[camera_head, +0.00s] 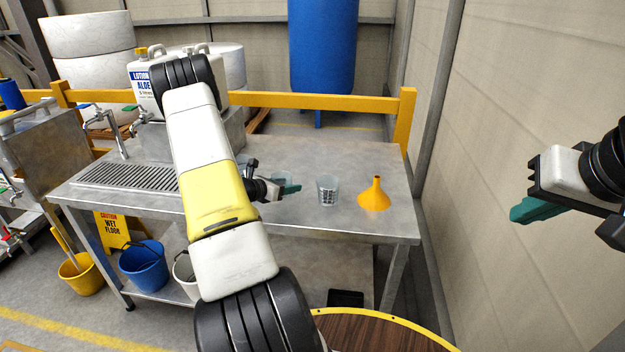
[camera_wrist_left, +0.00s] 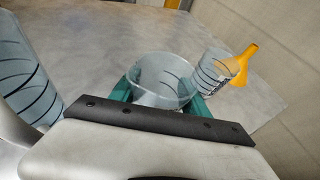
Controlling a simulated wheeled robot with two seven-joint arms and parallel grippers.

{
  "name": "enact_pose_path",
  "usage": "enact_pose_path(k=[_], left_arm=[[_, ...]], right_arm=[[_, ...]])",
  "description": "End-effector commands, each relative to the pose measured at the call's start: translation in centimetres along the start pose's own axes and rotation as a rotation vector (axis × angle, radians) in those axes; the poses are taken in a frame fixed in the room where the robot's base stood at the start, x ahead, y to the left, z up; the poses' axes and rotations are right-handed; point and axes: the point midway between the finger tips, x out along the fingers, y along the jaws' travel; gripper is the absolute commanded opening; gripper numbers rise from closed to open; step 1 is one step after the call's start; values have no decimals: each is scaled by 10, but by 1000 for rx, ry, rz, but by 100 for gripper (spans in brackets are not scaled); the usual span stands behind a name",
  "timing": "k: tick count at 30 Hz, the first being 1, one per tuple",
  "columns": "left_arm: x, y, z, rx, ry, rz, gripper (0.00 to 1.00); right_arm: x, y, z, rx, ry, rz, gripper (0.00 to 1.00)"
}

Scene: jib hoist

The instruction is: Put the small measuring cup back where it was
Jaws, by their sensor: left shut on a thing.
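My left gripper (camera_head: 287,190) is shut on a clear measuring cup (camera_head: 281,177), which I take as the small one. In the left wrist view this cup (camera_wrist_left: 163,78) stands between the green fingers, its open rim towards the camera. It is over the metal bench; I cannot tell whether its base touches the top. Another clear cup (camera_head: 328,190) with dark marks stands just right of the gripper. A larger marked cup (camera_wrist_left: 28,75) is at the left of the wrist view, mostly hidden by my arm in the head view. My right gripper (camera_head: 535,208) hangs at the far right, clear of the bench.
An orange funnel (camera_head: 375,195) stands right of the marked cup on the metal bench (camera_head: 350,160). A white lotion canister (camera_head: 143,85) and a drain grate (camera_head: 125,176) are at the left. The bench's right rear is bare. A round wooden top (camera_head: 375,333) is in front.

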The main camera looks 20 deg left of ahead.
Motion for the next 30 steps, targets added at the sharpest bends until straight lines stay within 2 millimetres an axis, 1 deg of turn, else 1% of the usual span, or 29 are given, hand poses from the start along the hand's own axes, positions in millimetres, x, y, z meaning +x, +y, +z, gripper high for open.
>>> enact_pose_path(k=[1,3,6,9,11,15,18,25,29,30], left_arm=[[11,3,3,3,-1,-2,4],[23,6,7,2,-1,-2,4],[33,10,10,0,0,-1,4],[36,11,10,-1,0,0,4],[38,11,6,-2,0,0,4],[45,12,-12,-4,3,0,4],[49,13,-21,-1,1,0,4],[49,13,-21,0,0,0,4],[50,12,-25,-1,0,0,4],[50,12,-24,0,0,0,62]], right_arm=[[0,0,0,0,0,0,0],[0,0,0,0,0,0,0],[0,0,0,0,0,0,0],[0,0,0,0,0,0,0],[0,0,0,0,0,0,0],[0,0,0,0,0,0,0],[0,0,0,0,0,0,0],[0,0,0,0,0,0,0],[0,0,0,0,0,0,0],[0,0,0,0,0,0,0]])
